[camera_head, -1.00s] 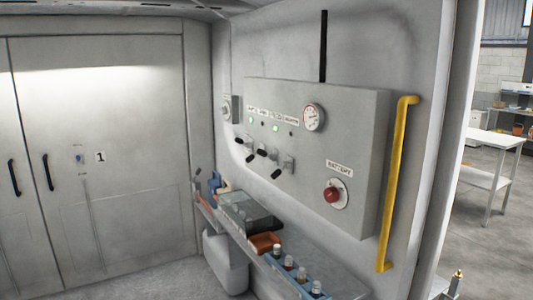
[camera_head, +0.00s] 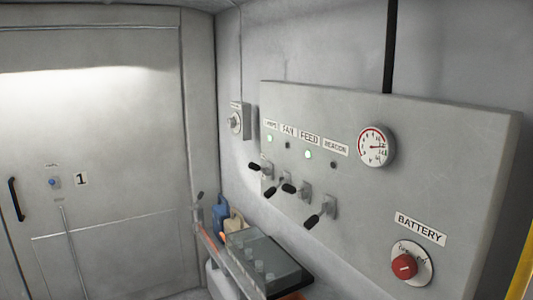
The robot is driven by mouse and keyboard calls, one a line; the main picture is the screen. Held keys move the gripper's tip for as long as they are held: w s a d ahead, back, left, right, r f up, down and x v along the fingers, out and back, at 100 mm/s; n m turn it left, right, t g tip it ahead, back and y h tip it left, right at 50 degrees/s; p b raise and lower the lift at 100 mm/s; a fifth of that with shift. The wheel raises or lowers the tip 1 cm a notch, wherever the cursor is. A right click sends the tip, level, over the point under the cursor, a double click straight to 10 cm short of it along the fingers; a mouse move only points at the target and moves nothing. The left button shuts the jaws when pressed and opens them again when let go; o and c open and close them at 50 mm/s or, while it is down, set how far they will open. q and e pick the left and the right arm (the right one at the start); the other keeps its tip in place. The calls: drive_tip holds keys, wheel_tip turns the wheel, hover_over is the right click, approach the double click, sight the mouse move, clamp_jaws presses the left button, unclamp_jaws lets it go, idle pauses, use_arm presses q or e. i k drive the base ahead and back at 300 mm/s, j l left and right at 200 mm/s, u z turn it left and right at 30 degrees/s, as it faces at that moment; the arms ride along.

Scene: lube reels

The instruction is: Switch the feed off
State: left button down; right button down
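A grey control panel (camera_head: 450,160) is on the wall at the right. The FEED label (camera_head: 309,138) is third in a row of labels, with a lit green lamp (camera_head: 308,155) under it. The second handle (camera_head: 270,192) and the fourth handle (camera_head: 313,222) point down. Neither of my grippers is in view.
A red BATTERY knob (camera_head: 404,266) and a round gauge (camera_head: 376,145) are on the panel. The first lamp (camera_head: 269,138) is also green; the FAN and BEACON lamps are dark. A shelf with a grey case (camera_head: 262,262) is below. A yellow rail (camera_head: 523,270) is at the right edge.

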sight(288, 188)
drive_tip(key=i+j, duration=0.15)
drive_tip(key=i, duration=0.65)
drive_tip(key=i+j+u, duration=0.15)
drive_tip(key=i, duration=0.7)
